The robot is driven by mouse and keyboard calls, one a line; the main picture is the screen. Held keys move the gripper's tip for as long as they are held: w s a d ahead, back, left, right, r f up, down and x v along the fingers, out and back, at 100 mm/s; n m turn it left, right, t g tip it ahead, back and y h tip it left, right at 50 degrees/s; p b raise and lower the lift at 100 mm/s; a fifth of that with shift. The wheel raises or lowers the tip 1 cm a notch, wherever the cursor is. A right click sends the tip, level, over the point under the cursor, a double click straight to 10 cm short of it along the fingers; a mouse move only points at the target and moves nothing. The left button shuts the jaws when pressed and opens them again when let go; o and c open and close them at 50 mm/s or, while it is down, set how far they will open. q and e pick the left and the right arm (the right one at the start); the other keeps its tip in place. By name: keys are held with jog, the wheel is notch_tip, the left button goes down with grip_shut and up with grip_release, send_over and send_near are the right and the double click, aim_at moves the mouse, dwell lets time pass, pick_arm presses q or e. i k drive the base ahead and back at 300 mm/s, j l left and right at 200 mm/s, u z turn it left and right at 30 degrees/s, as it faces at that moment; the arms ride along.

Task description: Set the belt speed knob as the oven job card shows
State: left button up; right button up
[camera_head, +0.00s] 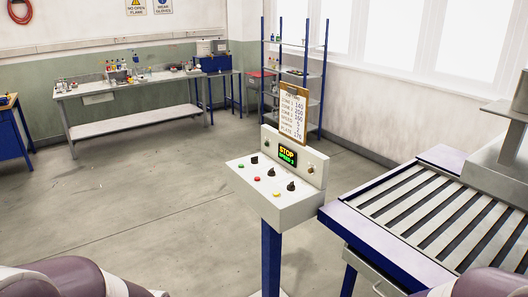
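A white control console (300,208) stands on a blue post. Its sloped top has three black knobs: a rear left one (254,160), a middle one (271,172) and a right one (291,186). I cannot tell which is the belt speed knob. A small display (287,155) shows "STOP" in yellow and a green line that seems to read "SPEED 3". The job card (293,113) is on a brown clipboard above the console; its small print lists zones, a speed that looks like 5, and a plate value. Neither gripper is in view; only parts of my arms show at the bottom.
Green (241,166), red (257,180) and yellow (276,195) buttons sit in front of the knobs. A slatted conveyor (425,212) with a blue frame stands close on the right. A workbench (130,86) and shelf rack (294,73) are farther back. The floor left of the console is clear.

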aim_at(254, 160)
jog(key=i+z, duration=0.2)
jog(key=z, duration=0.2)
jog(key=i+j+z, duration=0.2)
jog(key=z, duration=0.2)
jog(key=i+j+z, duration=0.1)
jog(key=i+j, duration=0.35)
jog(key=i+j+z, duration=0.1)
jog(key=i+j, duration=0.35)
jog(key=i+j+z, duration=0.15)
jog(key=i+j, duration=0.25)
jog(key=i+j+z, duration=0.1)
jog(key=i+j, duration=0.3)
jog(key=j, duration=0.25)
